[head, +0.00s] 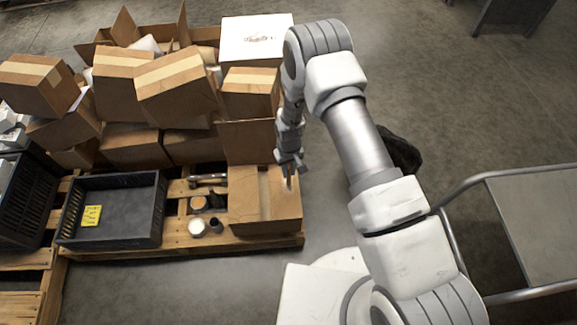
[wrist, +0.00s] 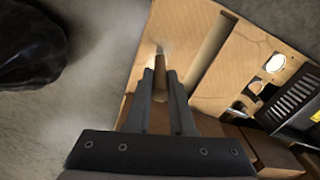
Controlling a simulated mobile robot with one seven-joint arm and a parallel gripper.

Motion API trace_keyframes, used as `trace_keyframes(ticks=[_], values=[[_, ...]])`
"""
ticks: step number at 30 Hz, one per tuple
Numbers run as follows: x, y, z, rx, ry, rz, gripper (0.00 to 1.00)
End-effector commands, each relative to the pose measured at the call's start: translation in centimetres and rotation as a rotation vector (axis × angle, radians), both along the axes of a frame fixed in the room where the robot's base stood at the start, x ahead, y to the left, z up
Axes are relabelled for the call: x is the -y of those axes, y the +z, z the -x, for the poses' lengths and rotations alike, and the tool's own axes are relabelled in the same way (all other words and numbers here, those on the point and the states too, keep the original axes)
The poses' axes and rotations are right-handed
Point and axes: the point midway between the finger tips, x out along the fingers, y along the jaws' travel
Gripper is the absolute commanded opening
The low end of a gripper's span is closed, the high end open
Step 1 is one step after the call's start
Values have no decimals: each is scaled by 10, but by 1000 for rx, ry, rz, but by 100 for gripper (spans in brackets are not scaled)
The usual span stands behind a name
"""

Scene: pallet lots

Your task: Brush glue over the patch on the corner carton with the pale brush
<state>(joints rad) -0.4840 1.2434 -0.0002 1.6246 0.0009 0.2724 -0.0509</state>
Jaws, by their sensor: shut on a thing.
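The corner carton (head: 265,212) is a brown box at the pallet's front right corner, with a flap standing at its back. Its cardboard fills the upper middle of the wrist view (wrist: 185,25). My gripper (head: 290,164) is over the carton's right side, shut on a slim brush. The brush (wrist: 160,68) points away from my fingers, its pale tip over the cardboard; I cannot tell whether it touches. I cannot make out a distinct patch. A round pot with a tan top (head: 198,203) and a white round tub (head: 197,227) stand left of the carton.
A dark grey crate (head: 112,240) with a yellow label sits left on the wooden pallet (head: 270,242). Stacked brown cartons (head: 176,85) and a white box (head: 256,38) stand behind. A metal cart (head: 545,225) is at right.

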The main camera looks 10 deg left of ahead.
Motion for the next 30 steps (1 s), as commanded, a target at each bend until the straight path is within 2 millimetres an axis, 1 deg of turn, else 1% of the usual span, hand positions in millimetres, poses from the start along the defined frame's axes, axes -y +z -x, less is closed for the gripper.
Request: trace_keyframes(ticks=[6, 15, 20, 30], values=[[3, 0, 11, -2, 0, 1, 0], [3, -1, 11, -1, 0, 1, 0], [2, -2, 6, 1, 0, -1, 0], [-3, -1, -12, 1, -1, -1, 0]])
